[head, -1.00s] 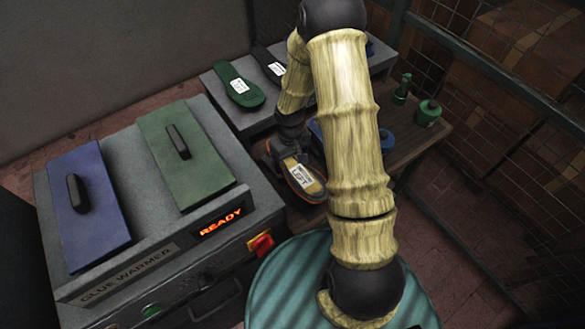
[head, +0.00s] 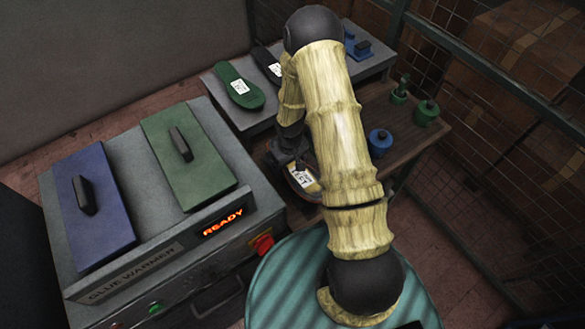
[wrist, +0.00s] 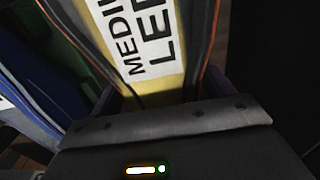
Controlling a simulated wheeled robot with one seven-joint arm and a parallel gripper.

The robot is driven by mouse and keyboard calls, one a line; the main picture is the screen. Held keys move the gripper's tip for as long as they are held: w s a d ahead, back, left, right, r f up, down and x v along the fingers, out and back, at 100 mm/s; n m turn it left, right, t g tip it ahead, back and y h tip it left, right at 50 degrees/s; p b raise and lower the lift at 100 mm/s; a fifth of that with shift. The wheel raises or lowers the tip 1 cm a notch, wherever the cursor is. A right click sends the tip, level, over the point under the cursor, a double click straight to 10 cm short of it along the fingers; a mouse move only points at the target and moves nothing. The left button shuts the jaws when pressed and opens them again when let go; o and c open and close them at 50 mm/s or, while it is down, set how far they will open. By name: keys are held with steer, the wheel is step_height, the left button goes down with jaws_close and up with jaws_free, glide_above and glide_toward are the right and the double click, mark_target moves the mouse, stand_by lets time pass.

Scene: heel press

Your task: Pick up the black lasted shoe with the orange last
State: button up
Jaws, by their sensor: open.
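A dark shoe on a yellow-orange last (head: 304,184), edged with thin orange lines, sits on the low bench in the head view, partly hidden by my arm. Its white label reads LEFT. In the wrist view the same last (wrist: 168,88) fills the middle, its label reading MEDI… LE…, cut off by the frame. My gripper (head: 288,160) is at the shoe in the head view. In the wrist view the open jaws (wrist: 160,95) seem to lie on either side of the shoe's near end; I cannot tell whether they touch it.
A blue item (wrist: 25,95) and a green one lie left of the shoe in the wrist view. The glue warmer (head: 150,260) stands left of the bench. Bottles, one blue (head: 380,142), stand right. A mesh fence bounds the right.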

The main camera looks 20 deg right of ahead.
steer(key=c, duration=1.3)
steer(key=shift+o, duration=0.2)
steer(key=shift+r, duration=0.15)
step_height(320, 180, up, 10)
steer(key=shift+f+b, duration=0.1)
steer(key=shift+b, duration=1.1)
steer(key=shift+w, duration=0.1)
